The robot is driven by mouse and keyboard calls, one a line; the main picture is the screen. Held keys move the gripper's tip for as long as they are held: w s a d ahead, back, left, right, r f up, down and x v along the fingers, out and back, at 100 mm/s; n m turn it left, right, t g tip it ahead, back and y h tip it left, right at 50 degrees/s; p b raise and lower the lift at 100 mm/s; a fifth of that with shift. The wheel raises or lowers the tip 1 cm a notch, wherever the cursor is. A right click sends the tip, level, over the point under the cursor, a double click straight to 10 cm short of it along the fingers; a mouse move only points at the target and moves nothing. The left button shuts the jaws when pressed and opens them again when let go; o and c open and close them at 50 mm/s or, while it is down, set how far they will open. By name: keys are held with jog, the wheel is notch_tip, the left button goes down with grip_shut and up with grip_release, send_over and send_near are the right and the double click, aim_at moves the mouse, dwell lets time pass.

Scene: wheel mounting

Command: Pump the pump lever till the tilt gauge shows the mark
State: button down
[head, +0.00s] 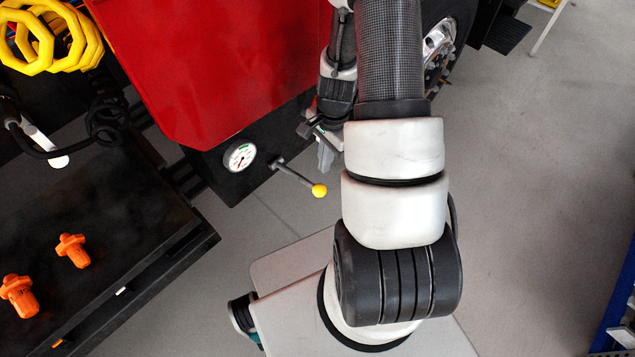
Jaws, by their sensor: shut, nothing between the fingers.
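The pump lever (298,174) is a dark rod with a yellow ball knob at its end. It sticks out to the lower right from a black panel under the red body. The tilt gauge (240,157) is a round white dial with a green part near its top, left of the lever. Its needle is too small to read surely. My gripper (325,158) is shut and empty, just above the yellow knob in the picture. A gap shows between fingertips and knob. My arm partly hides the gripper.
The red body (215,60) fills the top centre. A wheel (440,50) shows behind my arm. A black bench (110,225) with two orange tools (72,250) stands at left, near a coiled yellow hose (50,38). The grey floor at right is mostly clear.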

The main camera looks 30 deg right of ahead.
aim_at(322, 185)
jog(key=shift+f, duration=0.1)
jog(key=shift+a+f+b, duration=0.2)
jog(key=shift+f+b, duration=0.8)
jog(key=shift+f, duration=0.7)
jog(key=shift+a+f+b, duration=0.15)
jog(key=shift+f+b, duration=0.8)
jog(key=shift+f, duration=0.7)
notch_tip(322, 185, down, 4)
jog(key=b, duration=0.4)
jog(key=shift+f, duration=0.25)
jog(key=shift+r, duration=0.1)
